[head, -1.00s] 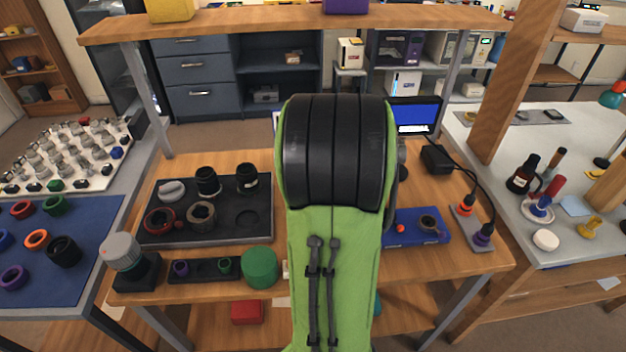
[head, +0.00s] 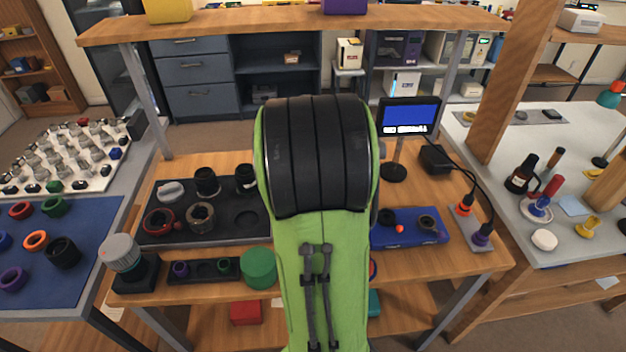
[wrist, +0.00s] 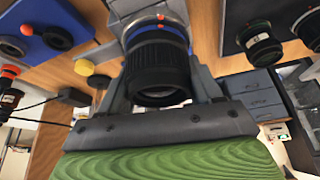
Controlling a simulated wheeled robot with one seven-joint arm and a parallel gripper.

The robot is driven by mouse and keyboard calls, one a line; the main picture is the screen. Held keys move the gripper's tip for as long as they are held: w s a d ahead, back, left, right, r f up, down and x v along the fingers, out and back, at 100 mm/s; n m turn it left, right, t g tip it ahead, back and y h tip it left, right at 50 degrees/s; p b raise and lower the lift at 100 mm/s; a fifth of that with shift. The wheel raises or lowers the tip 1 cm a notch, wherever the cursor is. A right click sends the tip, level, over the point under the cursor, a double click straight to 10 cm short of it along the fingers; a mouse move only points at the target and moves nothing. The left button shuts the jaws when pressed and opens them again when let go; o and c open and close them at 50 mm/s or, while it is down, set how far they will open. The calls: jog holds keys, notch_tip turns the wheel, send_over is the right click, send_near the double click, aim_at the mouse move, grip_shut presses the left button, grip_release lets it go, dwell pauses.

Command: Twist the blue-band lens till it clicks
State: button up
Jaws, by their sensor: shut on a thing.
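The blue-band lens (wrist: 157,68) shows in the wrist view as a ribbed black barrel with a blue band near its far end. My gripper (wrist: 163,50) is shut on it, with a grey finger on either side of the barrel. Its far end meets a grey mount (wrist: 143,8), and I cannot tell whether it is fully seated. Two red dots sit close together, one on the mount side and one by the blue band, nearly in line. In the head view, my green and black arm hides the lens and gripper.
The head view shows a dark tray (head: 225,228) with lens parts at left and a blue tray (head: 430,238) with small parts at right. A small display (head: 408,116) stands behind my arm. A green cylinder (head: 259,268) stands near the bench's front edge.

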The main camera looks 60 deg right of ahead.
jog(key=m+g, duration=0.1)
jog(key=m, duration=0.1)
jog(key=shift+s+m, duration=0.1)
jog(key=shift+m, duration=0.2)
jog(key=shift+m+p, duration=0.3)
jog(key=shift+m, duration=0.2)
jog(key=shift+c, duration=0.6)
jog(key=shift+s+h, duration=0.1)
jog(key=shift+h, duration=0.2)
jog(key=shift+c, duration=1.3)
jog(key=o, duration=1.7)
jog(key=shift+c, duration=0.2)
jog(key=p+v, duration=0.4)
jog(key=v, duration=1.1)
jog(key=shift+w+r+p, duration=0.3)
jog(key=shift+r+p, duration=0.05)
jog(key=shift+r, duration=0.05)
